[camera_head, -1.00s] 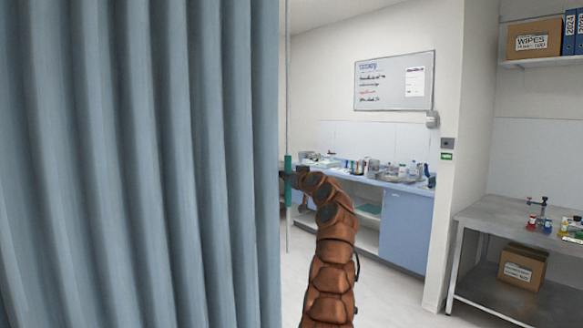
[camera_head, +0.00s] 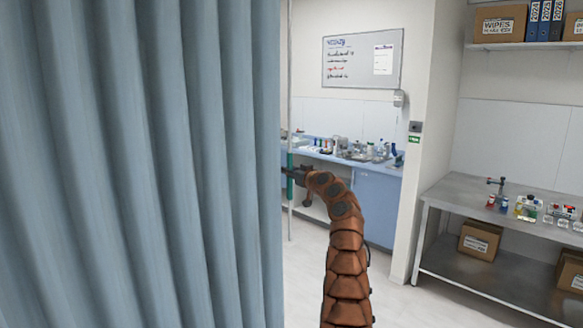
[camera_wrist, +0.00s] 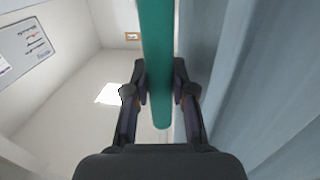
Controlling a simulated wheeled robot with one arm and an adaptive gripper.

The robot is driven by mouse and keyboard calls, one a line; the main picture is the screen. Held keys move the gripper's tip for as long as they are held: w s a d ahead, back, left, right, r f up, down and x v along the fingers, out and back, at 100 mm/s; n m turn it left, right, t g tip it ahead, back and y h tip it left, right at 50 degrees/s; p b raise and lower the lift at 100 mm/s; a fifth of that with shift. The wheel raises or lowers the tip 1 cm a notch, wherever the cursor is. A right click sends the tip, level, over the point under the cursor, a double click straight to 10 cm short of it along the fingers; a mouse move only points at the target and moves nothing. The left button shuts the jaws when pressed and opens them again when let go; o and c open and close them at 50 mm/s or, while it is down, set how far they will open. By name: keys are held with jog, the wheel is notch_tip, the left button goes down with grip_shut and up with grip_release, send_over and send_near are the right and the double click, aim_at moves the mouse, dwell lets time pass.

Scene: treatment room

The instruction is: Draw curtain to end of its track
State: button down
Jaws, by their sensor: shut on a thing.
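The blue-grey curtain (camera_head: 140,160) hangs in folds and fills the left half of the head view. It also shows along the right side of the wrist view (camera_wrist: 260,90). A thin pale rod hangs at the curtain's right edge, with a teal grip (camera_head: 290,178) on its lower part. In the wrist view the teal grip (camera_wrist: 157,60) runs between my two fingers. My gripper (camera_wrist: 160,88) is shut on it, beside the curtain's edge. The curtain's track is not in view.
A blue counter (camera_head: 375,205) with bottles and trays stands behind, below a whiteboard (camera_head: 362,58). A metal bench (camera_head: 450,190) with small coloured bottles and boxes is at the right. Bare floor lies between my arm and the bench.

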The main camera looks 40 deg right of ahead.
jog(key=shift+w+a+r, duration=0.1)
jog(key=shift+r, duration=0.05)
jog(key=c, duration=1.3)
grip_release()
jog(key=o, duration=0.4)
jog(key=shift+c, duration=0.2)
jog(key=shift+s, duration=0.2)
jog(key=s, duration=0.7)
jog(key=shift+a, duration=0.1)
